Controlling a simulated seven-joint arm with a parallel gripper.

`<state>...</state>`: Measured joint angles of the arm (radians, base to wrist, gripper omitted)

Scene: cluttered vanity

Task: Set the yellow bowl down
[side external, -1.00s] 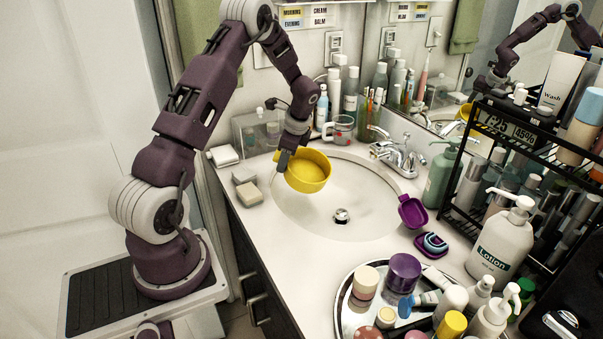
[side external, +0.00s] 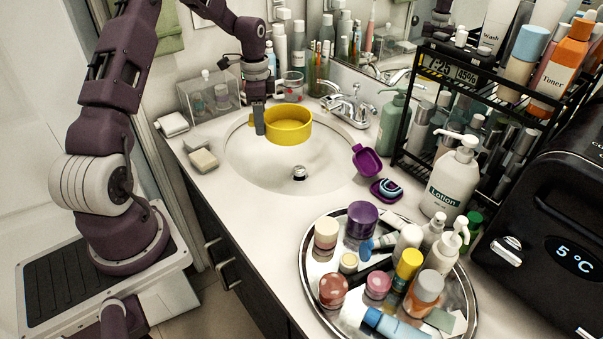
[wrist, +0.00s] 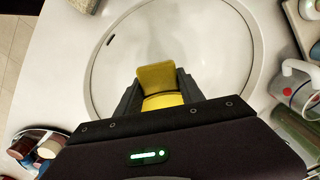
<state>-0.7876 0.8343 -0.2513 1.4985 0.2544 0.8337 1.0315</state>
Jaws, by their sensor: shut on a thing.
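The yellow bowl (side external: 288,125) is round and shallow, and is held at its rim over the white sink basin (side external: 245,160). My gripper (side external: 260,128) points down and is shut on the left side of the bowl's rim in the side external view. In the wrist view, part of the yellow bowl (wrist: 158,84) shows between the two dark fingers of my gripper (wrist: 158,98). The rest of the bowl is hidden behind my gripper body there. The bowl appears to be above the basin floor, though its exact height is hard to tell.
A chrome faucet (side external: 350,104) stands behind the sink, with a glass mug (side external: 291,84) to its left. A purple open case (side external: 367,160) lies on the counter at right. A round tray (side external: 312,285) of cosmetics fills the front. Soap (side external: 204,160) sits left of the sink.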

